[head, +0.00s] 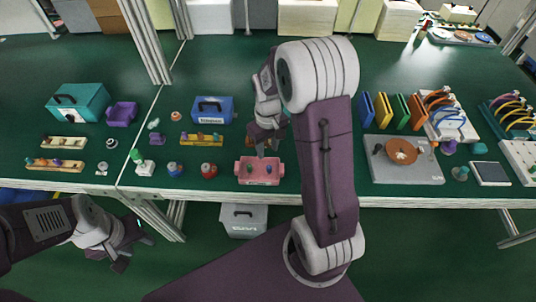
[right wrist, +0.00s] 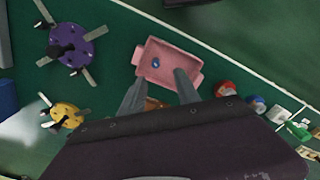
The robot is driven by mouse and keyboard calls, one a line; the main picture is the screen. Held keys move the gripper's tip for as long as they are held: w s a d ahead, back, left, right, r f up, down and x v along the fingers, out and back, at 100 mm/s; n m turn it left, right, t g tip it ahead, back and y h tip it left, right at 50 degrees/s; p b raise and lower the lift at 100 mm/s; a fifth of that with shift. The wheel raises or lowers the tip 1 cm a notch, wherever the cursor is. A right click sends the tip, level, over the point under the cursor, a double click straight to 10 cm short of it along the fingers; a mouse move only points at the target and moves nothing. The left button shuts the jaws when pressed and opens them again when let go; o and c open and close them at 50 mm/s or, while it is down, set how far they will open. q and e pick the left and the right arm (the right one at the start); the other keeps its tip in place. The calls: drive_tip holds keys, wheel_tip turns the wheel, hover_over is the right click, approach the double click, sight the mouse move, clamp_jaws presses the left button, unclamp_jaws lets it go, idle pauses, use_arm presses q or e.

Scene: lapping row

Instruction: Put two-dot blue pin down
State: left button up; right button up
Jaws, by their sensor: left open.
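A pink tray (head: 258,181) sits near the table's front edge, and it also shows in the right wrist view (right wrist: 168,78). A small blue pin (right wrist: 156,62) is inside it in the right wrist view; its dots are too small to read. In the head view two small bluish-green shapes (head: 249,169) are in the tray. My right gripper (head: 265,146) is above the tray's back side; in the right wrist view its fingers (right wrist: 160,80) are spread apart with nothing blue between them. My left gripper (head: 134,247) is open and empty, low in front of the table.
A red jar (head: 208,170) and a blue jar (head: 174,169) stand left of the tray. A yellow tray (head: 201,141) and a blue toolbox (head: 213,109) are behind. A grey board (head: 403,173) lies to the right. Purple (right wrist: 78,42) and yellow (right wrist: 66,116) discs show in the wrist view.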

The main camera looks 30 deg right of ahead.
drive_tip(key=s+a+m+t, duration=0.1)
drive_tip(key=s+a, duration=0.6)
drive_tip(key=s, duration=0.4)
drive_tip(key=shift+a+r, duration=0.2)
drive_tip(key=shift+r, duration=0.25)
